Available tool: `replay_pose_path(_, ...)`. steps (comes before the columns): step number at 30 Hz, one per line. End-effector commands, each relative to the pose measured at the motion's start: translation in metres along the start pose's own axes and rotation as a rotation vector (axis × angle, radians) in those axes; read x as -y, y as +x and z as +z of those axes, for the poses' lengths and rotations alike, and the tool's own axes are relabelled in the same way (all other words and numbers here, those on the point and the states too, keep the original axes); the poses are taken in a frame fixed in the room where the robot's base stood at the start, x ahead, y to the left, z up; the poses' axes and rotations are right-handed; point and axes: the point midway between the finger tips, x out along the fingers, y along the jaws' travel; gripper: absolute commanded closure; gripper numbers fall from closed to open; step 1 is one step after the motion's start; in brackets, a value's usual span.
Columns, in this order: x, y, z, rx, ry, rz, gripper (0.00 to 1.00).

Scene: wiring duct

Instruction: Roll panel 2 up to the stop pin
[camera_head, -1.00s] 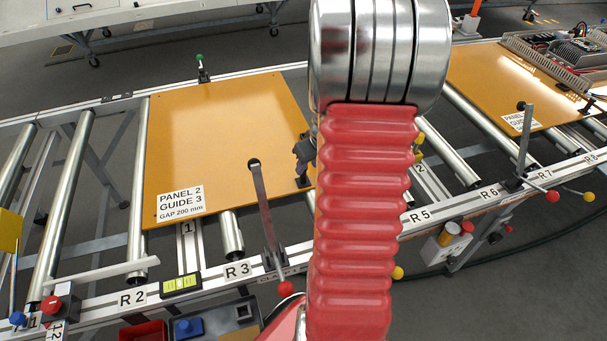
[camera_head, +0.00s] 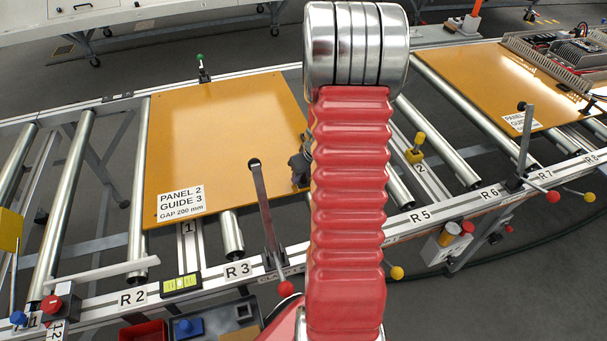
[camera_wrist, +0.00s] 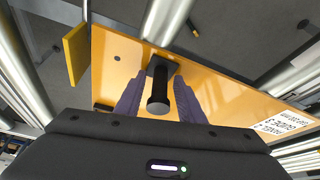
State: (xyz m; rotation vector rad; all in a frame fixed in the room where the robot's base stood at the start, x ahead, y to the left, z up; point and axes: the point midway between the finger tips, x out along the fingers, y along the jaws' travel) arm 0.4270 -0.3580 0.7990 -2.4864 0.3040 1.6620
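Panel 2 (camera_head: 225,130) is an orange-yellow plate lying on the rollers, with a white label (camera_head: 181,203) at its near left corner. A black upright handle (camera_wrist: 158,100) stands on the panel near its right edge. My gripper (camera_wrist: 160,95) is over the panel with one finger on each side of the handle, and small gaps seem to show beside it. In the head view my gripper (camera_head: 301,160) is partly hidden by my arm. A yellow-topped post (camera_head: 415,148) stands right of the panel, and a green-topped pin (camera_head: 200,66) on the far rail. I cannot tell which is the stop pin.
A lever clamp (camera_head: 265,215) stands at the near rail by R 3, beside the panel's front edge. Bare rollers (camera_head: 62,200) lie left of the panel. Another orange panel (camera_head: 490,80) with devices lies at the right, with some bare rollers between.

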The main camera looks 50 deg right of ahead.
Motion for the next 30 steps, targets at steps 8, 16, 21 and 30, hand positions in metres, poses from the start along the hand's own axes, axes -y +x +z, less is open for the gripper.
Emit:
replay_pose_path(8, -0.0003, -0.0003, 0.0000, 0.000, 0.000, 0.000, 0.77)
replay_pose_path(16, -0.0004, -0.0005, 0.0000, 0.000, 0.000, 0.000, 0.96)
replay_pose_path(21, -0.0004, -0.0005, 0.0000, 0.000, 0.000, 0.000, 1.00)
replay_pose_path(30, -0.0006, -0.0005, 0.0000, 0.000, -0.001, 0.000, 1.00)
